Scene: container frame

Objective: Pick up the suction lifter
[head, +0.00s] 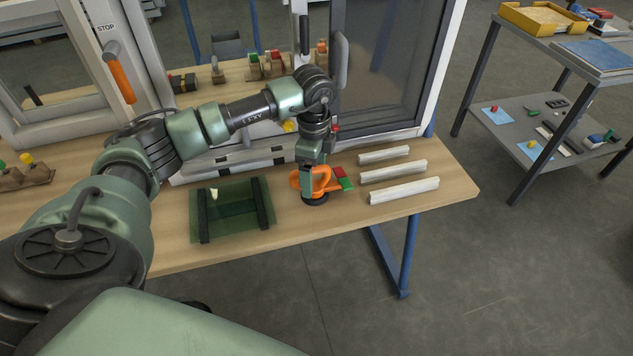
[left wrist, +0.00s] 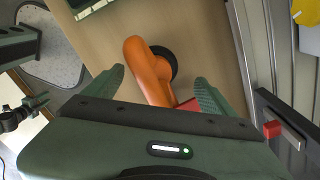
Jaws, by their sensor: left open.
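The suction lifter is orange with black suction cups. In the head view the suction lifter (head: 320,182) rests on the wooden table, right of the green glass pane. My left gripper (head: 306,168) is over it, pointing down, and partly hides it. In the left wrist view my left gripper (left wrist: 159,77) is open, and the lifter's orange handle (left wrist: 148,70) shows between the two fingers, with a black cup (left wrist: 164,62) beyond it. My right gripper is not in view.
A green glass pane (head: 232,208) with dark strips lies left of the lifter. Red and green blocks (head: 342,177) sit close at its right, then several white bars (head: 400,190). A window frame (head: 400,75) stands behind. A shelf trolley (head: 545,110) is at the far right.

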